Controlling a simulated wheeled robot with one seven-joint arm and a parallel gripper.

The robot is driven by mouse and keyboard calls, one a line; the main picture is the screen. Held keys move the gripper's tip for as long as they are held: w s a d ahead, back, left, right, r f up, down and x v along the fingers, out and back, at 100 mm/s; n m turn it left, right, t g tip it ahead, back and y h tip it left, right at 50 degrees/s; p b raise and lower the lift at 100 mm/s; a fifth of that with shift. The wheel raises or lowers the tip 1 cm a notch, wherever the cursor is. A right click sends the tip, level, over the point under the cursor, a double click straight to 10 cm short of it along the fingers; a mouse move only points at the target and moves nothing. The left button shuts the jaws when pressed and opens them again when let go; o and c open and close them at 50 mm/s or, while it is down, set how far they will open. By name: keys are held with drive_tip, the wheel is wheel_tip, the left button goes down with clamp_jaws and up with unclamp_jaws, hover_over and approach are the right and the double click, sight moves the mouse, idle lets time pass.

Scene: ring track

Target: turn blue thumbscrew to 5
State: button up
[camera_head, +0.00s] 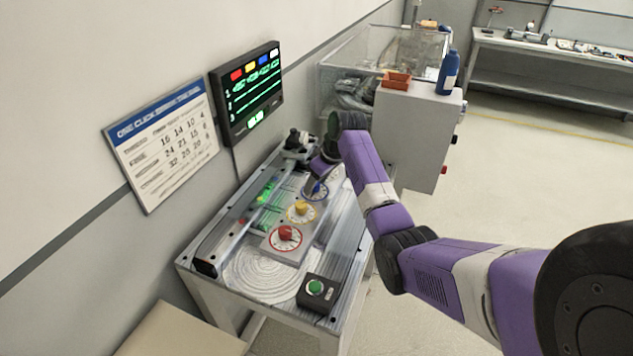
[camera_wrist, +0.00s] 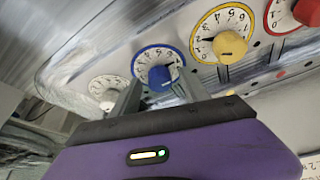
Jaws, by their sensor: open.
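The blue thumbscrew (camera_wrist: 159,76) sits on a white, blue-rimmed numbered dial in the wrist view. Which number it points to is too small to tell. In the head view the blue thumbscrew (camera_head: 317,188) shows partly, beside my wrist. My gripper (camera_wrist: 160,80) is open, its two fingers spread to the left and right of the blue thumbscrew. I cannot tell whether either finger touches it. In the head view my gripper (camera_head: 314,182) is at the blue dial, mostly hidden by my arm.
Yellow (camera_head: 301,207) and red (camera_head: 285,233) knobs stand in line with the blue one. A white dial (camera_wrist: 109,90) is on its other side. A green button box (camera_head: 316,290) sits at the bench's near corner. A lit display (camera_head: 248,90) hangs on the wall.

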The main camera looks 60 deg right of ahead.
drive_tip(key=shift+c, duration=0.2)
clamp_jaws()
drive_tip(key=shift+n, duration=0.4)
drive_tip(key=shift+d+n+y+b, duration=0.15)
drive_tip(key=shift+n+y+b, duration=0.3)
drive_tip(key=shift+n, duration=0.55)
drive_tip(key=n+y+b, duration=0.1)
drive_tip(key=n+b, duration=0.1)
drive_tip(key=n, duration=0.1)
drive_tip(key=shift+d+n+y, duration=0.1)
drive_tip(key=shift+n+y, duration=0.15)
drive_tip(key=shift+n, duration=0.05)
drive_tip(key=n+y+b, duration=0.1)
drive_tip(key=n+b, duration=0.2)
drive_tip(key=shift+w+d+f, duration=0.1)
drive_tip(key=shift+n+g+y+b, duration=0.5)
drive_tip(key=shift+n+b, duration=0.5)
drive_tip(key=shift+n, duration=0.2)
drive_tip(key=shift+r, duration=0.2)
